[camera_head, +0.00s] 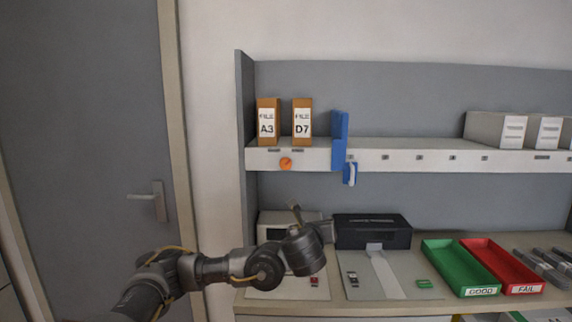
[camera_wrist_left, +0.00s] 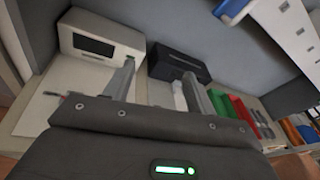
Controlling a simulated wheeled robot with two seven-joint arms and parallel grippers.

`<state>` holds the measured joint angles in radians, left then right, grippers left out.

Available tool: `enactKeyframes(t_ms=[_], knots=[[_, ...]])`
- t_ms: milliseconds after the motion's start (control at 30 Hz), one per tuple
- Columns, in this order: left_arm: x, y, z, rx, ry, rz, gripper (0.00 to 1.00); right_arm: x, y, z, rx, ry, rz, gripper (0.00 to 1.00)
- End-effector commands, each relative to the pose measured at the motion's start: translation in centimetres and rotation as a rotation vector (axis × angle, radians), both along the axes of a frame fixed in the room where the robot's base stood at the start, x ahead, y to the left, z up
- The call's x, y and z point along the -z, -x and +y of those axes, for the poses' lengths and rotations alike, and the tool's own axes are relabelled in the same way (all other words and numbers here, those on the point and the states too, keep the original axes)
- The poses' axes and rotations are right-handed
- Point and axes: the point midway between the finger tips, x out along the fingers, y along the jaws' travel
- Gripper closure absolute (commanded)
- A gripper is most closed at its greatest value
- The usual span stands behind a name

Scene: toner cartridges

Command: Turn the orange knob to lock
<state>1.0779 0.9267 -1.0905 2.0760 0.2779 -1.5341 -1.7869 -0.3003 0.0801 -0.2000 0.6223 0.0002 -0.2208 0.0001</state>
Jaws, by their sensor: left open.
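The orange knob (camera_head: 285,163) is a small round disc on the front edge of the white shelf (camera_head: 400,158), below the two orange file boxes. My left gripper (camera_head: 311,219) is below the knob and slightly to its right in the head view, in front of the lower bench. In the left wrist view its two fingers (camera_wrist_left: 160,84) stand apart with nothing between them. They point toward the white device and the black printer. I cannot make out the knob in the left wrist view. My right gripper is not in view.
A white device (camera_head: 275,222) and a black printer (camera_head: 372,231) stand behind the gripper. Blue holders (camera_head: 340,140) hang on the shelf edge right of the knob. Orange file boxes (camera_head: 268,120) stand above it. Green (camera_head: 459,265) and red (camera_head: 502,265) trays lie at right.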

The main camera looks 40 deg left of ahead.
Motion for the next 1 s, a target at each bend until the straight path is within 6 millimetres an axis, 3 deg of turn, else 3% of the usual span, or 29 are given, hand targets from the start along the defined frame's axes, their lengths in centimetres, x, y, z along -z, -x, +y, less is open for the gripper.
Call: enactKeyframes(t_ms=[33,100,200,300,667,1000], knots=[[-3.5,0.6,1.8,-0.022,-0.105,-0.010,0.44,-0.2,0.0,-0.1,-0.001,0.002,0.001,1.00],[-6.8,1.6,3.6,-0.052,-0.227,-0.001,0.44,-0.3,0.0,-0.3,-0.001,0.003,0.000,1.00],[-10.1,3.0,5.7,-0.092,-0.352,0.018,0.44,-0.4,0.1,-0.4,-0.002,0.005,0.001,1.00],[-12.0,4.0,7.0,-0.122,-0.426,0.035,0.44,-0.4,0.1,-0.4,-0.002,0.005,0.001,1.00],[-13.2,4.1,8.1,-0.140,-0.471,0.051,0.44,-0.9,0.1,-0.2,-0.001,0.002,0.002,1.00],[-13.7,-0.7,11.6,-0.140,-0.470,0.053,0.44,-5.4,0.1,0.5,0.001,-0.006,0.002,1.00]])
